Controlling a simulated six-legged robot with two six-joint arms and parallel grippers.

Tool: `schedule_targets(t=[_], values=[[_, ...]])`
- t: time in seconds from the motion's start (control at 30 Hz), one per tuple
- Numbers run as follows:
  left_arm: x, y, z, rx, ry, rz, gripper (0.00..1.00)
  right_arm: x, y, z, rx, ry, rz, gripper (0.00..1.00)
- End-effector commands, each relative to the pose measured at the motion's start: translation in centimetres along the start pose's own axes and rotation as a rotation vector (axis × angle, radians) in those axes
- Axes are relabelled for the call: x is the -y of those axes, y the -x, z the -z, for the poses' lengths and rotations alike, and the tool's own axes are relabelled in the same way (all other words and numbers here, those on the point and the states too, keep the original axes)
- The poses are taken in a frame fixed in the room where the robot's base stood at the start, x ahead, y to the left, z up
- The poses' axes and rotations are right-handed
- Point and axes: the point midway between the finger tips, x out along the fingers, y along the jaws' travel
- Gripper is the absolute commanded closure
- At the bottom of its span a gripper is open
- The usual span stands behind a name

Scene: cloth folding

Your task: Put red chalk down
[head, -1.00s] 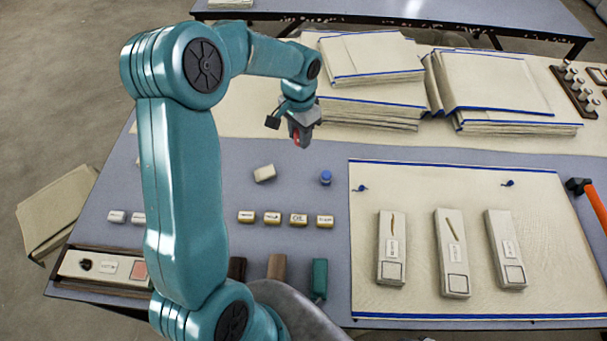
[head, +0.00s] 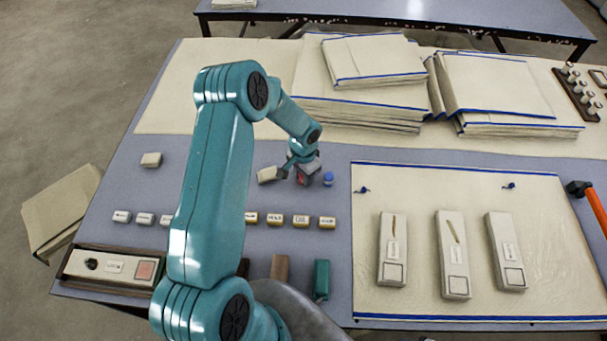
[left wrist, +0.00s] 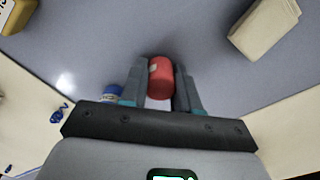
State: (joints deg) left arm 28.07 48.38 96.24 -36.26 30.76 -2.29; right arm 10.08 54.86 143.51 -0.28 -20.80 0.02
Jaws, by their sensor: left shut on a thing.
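The red chalk (left wrist: 161,78) is a short red cylinder with a small pale patch, seen in the left wrist view between the two fingers. My left gripper (left wrist: 160,82) is shut on it. In the head view the left gripper (head: 303,174) is low over the grey table (head: 240,185), between a cream block (head: 267,174) and a blue chalk piece (head: 328,179). A bit of the red chalk (head: 304,179) shows at its fingers. I cannot tell whether the chalk touches the table. My right gripper is not in view.
A row of small labelled blocks (head: 301,221) lies nearer me. A cream cloth (head: 430,190) with several long blocks is at the right. Folded cloth stacks (head: 375,60) stand behind. The blue chalk is close beside the gripper.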

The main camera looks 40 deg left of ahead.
Motion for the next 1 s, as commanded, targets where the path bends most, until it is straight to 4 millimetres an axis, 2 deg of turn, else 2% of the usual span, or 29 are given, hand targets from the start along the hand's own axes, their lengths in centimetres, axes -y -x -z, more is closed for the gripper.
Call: schedule_targets(t=[0.3,0.33,0.4,0.67,0.77,0.8,0.87,1.0], values=[[0.0,-0.5,0.0,0.000,0.000,0.000,0.94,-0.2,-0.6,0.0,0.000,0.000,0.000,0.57],[0.0,-0.3,0.0,0.000,0.000,0.000,0.59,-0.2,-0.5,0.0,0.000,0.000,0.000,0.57],[0.0,-0.3,0.0,0.001,0.000,0.000,0.44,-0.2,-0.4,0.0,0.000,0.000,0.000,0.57],[0.0,-0.2,0.0,0.001,0.000,0.000,0.44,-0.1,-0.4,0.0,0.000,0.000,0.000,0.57],[0.0,0.4,0.0,0.001,0.000,0.000,0.44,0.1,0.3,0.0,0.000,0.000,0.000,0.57],[0.1,0.7,0.1,-0.001,0.001,0.002,0.44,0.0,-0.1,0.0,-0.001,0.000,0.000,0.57],[0.1,1.7,0.1,-0.003,0.002,0.003,0.44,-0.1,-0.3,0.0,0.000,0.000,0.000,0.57],[0.1,5.0,0.1,-0.005,0.000,0.003,0.44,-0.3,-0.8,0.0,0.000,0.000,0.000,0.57]])
